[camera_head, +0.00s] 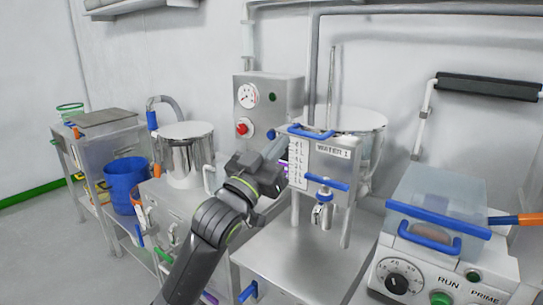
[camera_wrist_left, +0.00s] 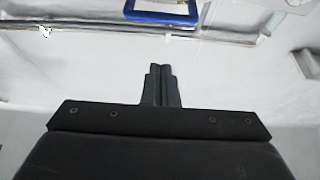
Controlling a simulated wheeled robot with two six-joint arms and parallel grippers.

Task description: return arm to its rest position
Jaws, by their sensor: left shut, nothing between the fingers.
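My left arm reaches in from the bottom of the head view. Its left gripper (camera_head: 277,148) is raised in front of the water station, just left of the vessel labelled WATER 1 (camera_head: 335,170). In the left wrist view the two dark fingers of the left gripper (camera_wrist_left: 160,68) are pressed together with nothing between them. A blue handle (camera_wrist_left: 162,14) shows beyond the fingertips, apart from them. My right gripper is in neither view.
A gauge box with a red button (camera_head: 268,98) stands behind the gripper. A steel pot (camera_head: 186,155) and a blue bucket (camera_head: 124,183) are on the left. A control unit with a dial (camera_head: 400,278) and a clear lid (camera_head: 440,193) stands at right. Bare steel surface (camera_head: 310,262) lies below the vessel.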

